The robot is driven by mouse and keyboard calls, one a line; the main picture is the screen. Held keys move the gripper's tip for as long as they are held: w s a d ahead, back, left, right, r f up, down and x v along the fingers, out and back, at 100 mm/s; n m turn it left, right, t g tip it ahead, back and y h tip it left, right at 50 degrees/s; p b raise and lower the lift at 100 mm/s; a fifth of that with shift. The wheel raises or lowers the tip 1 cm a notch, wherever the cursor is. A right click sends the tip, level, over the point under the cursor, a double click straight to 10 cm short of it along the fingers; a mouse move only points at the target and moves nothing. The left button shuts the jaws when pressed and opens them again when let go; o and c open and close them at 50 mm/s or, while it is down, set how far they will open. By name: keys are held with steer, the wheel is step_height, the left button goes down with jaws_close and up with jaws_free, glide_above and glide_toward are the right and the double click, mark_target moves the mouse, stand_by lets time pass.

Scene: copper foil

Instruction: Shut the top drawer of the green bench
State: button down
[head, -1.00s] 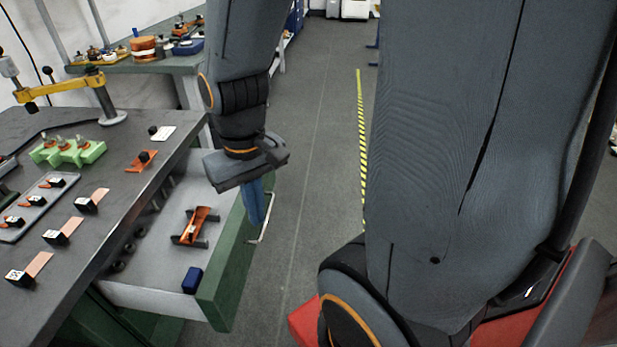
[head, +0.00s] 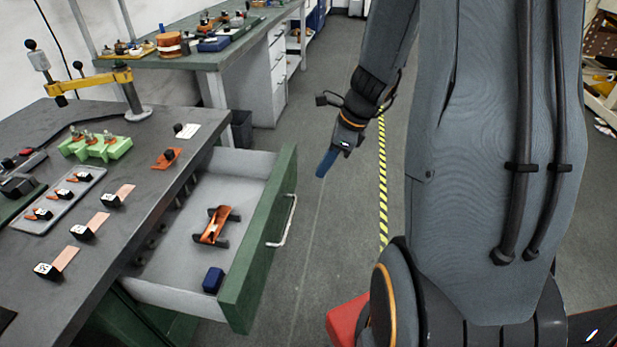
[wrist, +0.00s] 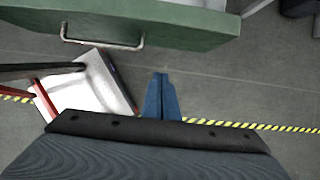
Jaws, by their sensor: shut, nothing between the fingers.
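The top drawer (head: 262,247) of the green bench stands pulled out, with a green front and a pale grey inside. Its silver bar handle (head: 285,222) is on the outer face; the handle also shows in the wrist view (wrist: 101,44). An orange and black part (head: 215,227) and a dark blue block (head: 213,280) lie in the drawer. My gripper (head: 326,163), with blue fingers, is shut and empty, out over the aisle to the right of the drawer front and apart from the handle. In the wrist view the fingers (wrist: 161,95) point toward the green front without touching it.
The dark bench top (head: 130,165) carries a green fixture (head: 95,146), several small parts and a yellow clamp arm (head: 100,79). A second bench (head: 200,60) stands behind. Grey floor (head: 330,225) with a yellow-black stripe (head: 383,190) lies open in front of the drawer.

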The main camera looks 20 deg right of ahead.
steer(key=w+a+f, duration=0.4)
steer(key=a+f, duration=0.2)
steer(key=f, duration=0.2)
steer(key=shift+w+f, duration=0.15)
steer(key=shift+f, duration=0.15)
steer(key=shift+a, duration=0.1)
